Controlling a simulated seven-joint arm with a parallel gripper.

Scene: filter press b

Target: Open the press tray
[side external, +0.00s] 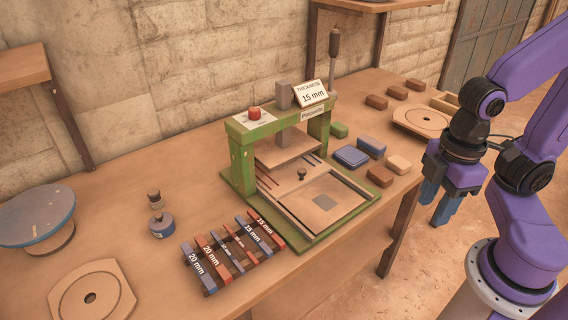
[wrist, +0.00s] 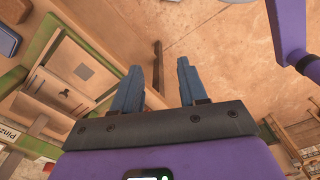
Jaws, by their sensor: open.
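A green press (side external: 240,158) stands on the wooden table, with a sign reading 15 mm on top. Its wooden tray (side external: 345,200) sits at the press's front side, with a small dark knob (side external: 301,174) on it and a grey square in its middle. The tray (wrist: 98,70) also shows at the left of the wrist view. My gripper (side external: 437,208) has blue fingers pointing down, in the air off the table's right edge, apart from the press. In the wrist view its two fingers (wrist: 160,88) are spread with nothing between them.
A round disc on a board (side external: 422,121), a turntable (side external: 36,214) and a tall-handled lever (side external: 334,55) also show.

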